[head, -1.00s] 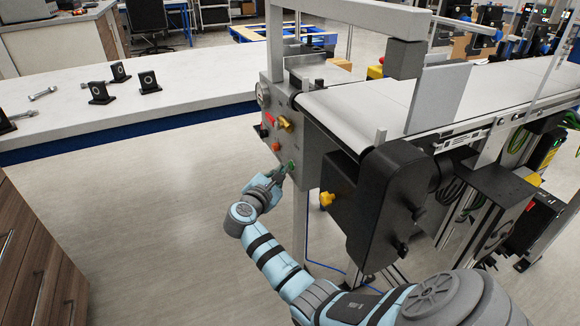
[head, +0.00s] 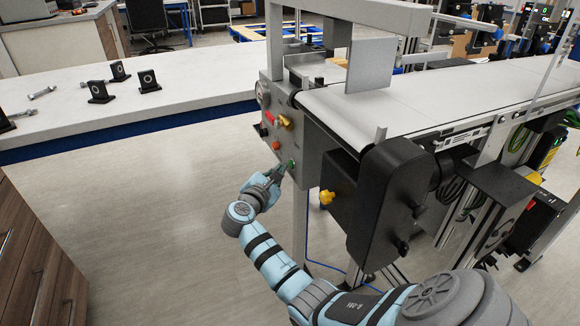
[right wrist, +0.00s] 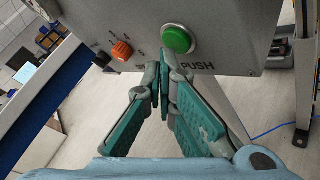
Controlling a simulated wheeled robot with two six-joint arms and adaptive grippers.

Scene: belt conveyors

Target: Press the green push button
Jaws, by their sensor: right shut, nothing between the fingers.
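The green push button (right wrist: 178,39) sits on the grey control box (right wrist: 232,40), next to a "PUSH" label, in the right wrist view. It also shows small in the head view (head: 291,163). My right gripper (right wrist: 168,62) is shut and empty, its fingertips just below the button in the right wrist view; I cannot tell whether they touch it. In the head view my right gripper (head: 279,172) is at the lower part of the box front. My left gripper is not in view.
An orange knob (right wrist: 121,50) is left of the button. The conveyor belt (head: 400,105) carries a grey panel (head: 369,66). A white table (head: 190,85) with small black parts stands at left.

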